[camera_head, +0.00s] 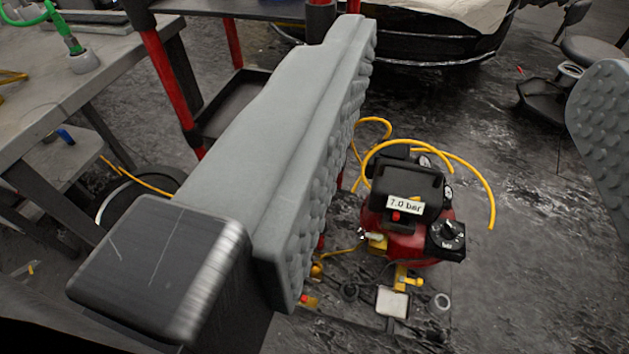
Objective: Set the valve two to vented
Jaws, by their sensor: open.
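A red and black compressor (405,217) stands on the floor right of centre, with a white label reading "7.0 bar". A black dial (447,236) with a pointer is on its right side. A yellow valve-like fitting (377,244) is low at its front left, and a yellow handle (407,279) is below its front. I cannot read which of these is valve two, nor its setting. My gripper (478,58) is open and empty, its grey padded fingers wide apart. The left finger fills the centre left; the right finger shows at the right edge. The compressor appears between them, apart from both.
Yellow hoses (478,172) curl around the compressor's top and back. Small fittings and a white square piece (392,303) lie in front of it. A grey workbench (50,95) is at left, a red-posted cart (165,75) behind my finger. Floor at right is mostly clear.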

